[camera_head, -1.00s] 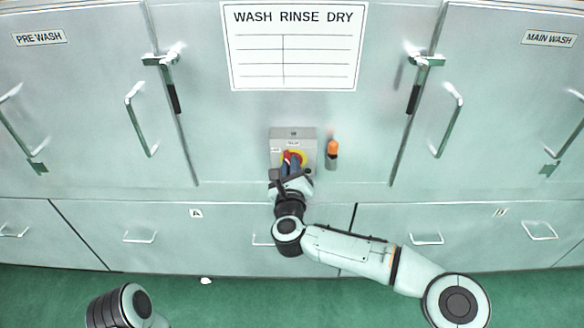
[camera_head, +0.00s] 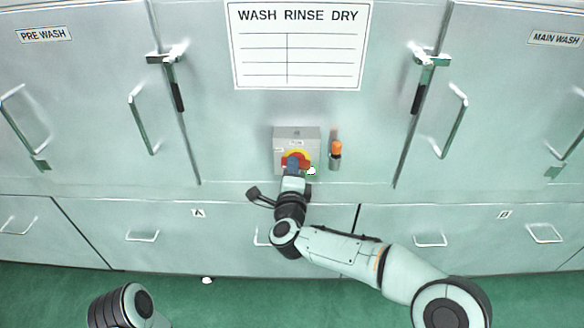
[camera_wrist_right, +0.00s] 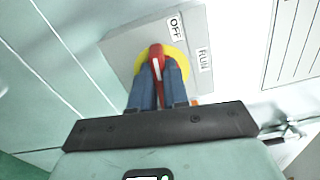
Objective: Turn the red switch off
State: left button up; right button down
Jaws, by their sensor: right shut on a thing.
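The red switch (camera_wrist_right: 156,53) sits on a yellow disc (camera_wrist_right: 178,56) on a grey box (camera_head: 283,136) on the cabinet front. My right gripper (camera_head: 292,165) is shut on the red switch, with its blue fingers (camera_wrist_right: 158,85) on either side of the handle in the right wrist view. The handle's white stripe points roughly toward the side of the OFF label (camera_wrist_right: 175,27). The RUN label (camera_wrist_right: 204,58) lies further to the right. The fingers hide the handle's lower part. Only part of my left arm shows at the bottom left in the head view; its gripper is out of view.
An orange-tipped fitting (camera_head: 336,152) is just right of the box. A wash sign (camera_head: 297,70) is above it. Latches (camera_head: 166,60) and door handles (camera_head: 143,122) stand out on both sides. Drawers (camera_head: 330,220) run below, above a green floor (camera_head: 250,300).

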jog(key=shift+d+r+n, duration=0.1)
jog(key=shift+n, duration=0.8)
jog(key=c, duration=1.1)
grip_release()
jog(key=shift+w, duration=0.1)
jog(key=s+b, duration=0.1)
jog(key=s, duration=1.2)
jog(key=shift+s, duration=0.2)
jog(key=shift+f, duration=0.2)
